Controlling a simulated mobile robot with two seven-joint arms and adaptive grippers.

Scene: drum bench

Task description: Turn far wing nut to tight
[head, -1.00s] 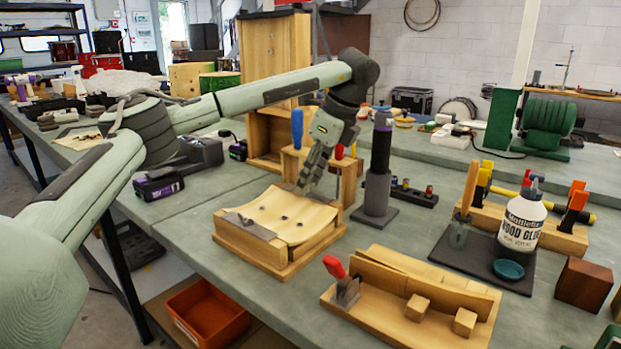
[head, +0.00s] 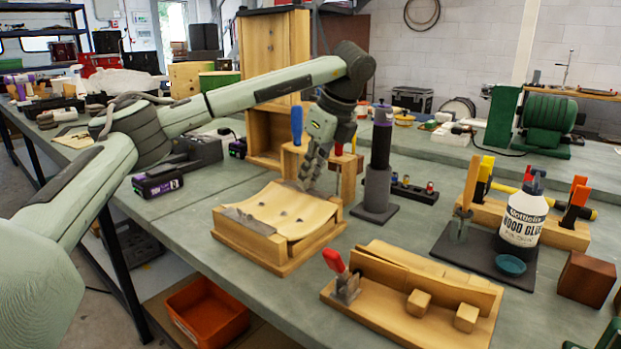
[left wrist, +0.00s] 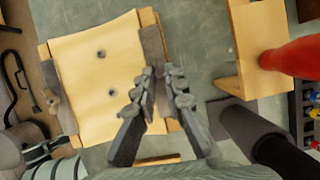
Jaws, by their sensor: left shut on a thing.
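The curved wooden jig (head: 270,247) sits on the bench, with a metal bar (head: 248,221) across its near-left end. A second bar (left wrist: 152,52) crosses its far end, shown on the right in the left wrist view. My left gripper (head: 305,183) reaches down onto that far end. In the left wrist view its fingers (left wrist: 163,90) are close together over the far bar, shut on the far wing nut, which they mostly hide. The near wing nut (left wrist: 53,102) is on the other bar, clear of my gripper. My right gripper is out of view.
A dark cylinder on a stand (head: 378,165) and a wooden tool rack (head: 347,172) stand close beside the far end. A second wooden fixture with a red-handled clamp (head: 340,275) is in front, right. A glue bottle (head: 522,222) stands farther right.

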